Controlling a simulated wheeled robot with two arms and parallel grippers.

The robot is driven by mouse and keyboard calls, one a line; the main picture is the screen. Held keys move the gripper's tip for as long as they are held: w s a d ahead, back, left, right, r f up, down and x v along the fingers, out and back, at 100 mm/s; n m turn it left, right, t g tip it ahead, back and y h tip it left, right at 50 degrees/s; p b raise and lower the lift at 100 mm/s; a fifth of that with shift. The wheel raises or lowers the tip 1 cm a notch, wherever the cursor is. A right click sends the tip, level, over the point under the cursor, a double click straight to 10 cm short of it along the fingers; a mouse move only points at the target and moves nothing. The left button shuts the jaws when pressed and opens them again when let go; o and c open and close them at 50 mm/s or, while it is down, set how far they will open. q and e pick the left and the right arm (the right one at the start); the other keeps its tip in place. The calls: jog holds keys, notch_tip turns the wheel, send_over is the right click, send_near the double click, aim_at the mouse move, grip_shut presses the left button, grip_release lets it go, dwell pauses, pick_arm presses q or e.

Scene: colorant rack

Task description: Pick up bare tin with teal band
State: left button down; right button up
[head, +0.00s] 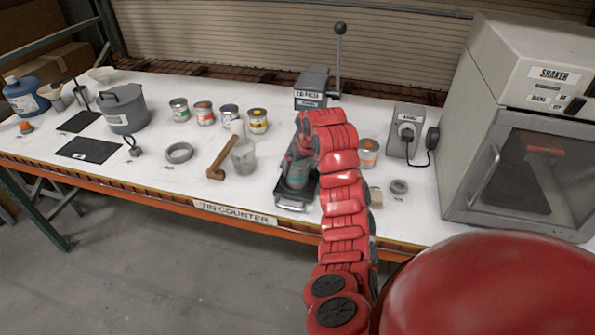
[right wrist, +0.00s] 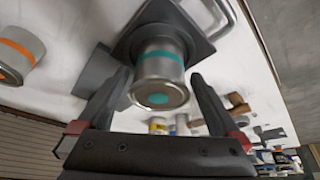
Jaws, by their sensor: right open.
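The bare tin with a teal band (head: 298,174) stands on the base plate of the tin press (head: 312,88), partly hidden by my right arm in the head view. In the right wrist view the tin (right wrist: 160,64) shows its bare metal side, teal band and a teal spot on its end. My right gripper (right wrist: 160,82) is open, with one finger on each side of the tin's image; I cannot tell whether they touch it. In the head view the right gripper (head: 292,157) is at the press, close to the tin. My left gripper is not in view.
A tin with an orange band (head: 368,153) stands right of the press, also in the wrist view (right wrist: 18,54). A grey cup (head: 244,157) and a brown-handled tool (head: 221,160) lie to the left. Several coloured tins stand behind. The shaker (head: 520,110) fills the right.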

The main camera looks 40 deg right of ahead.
jog(key=p+x, duration=0.2)
jog(key=x, duration=0.1)
jog(key=shift+w, duration=0.25)
jog(key=shift+w+f, duration=0.25)
jog(key=shift+f, duration=0.35)
jog(key=c, duration=1.5)
jog(key=shift+r, duration=0.2)
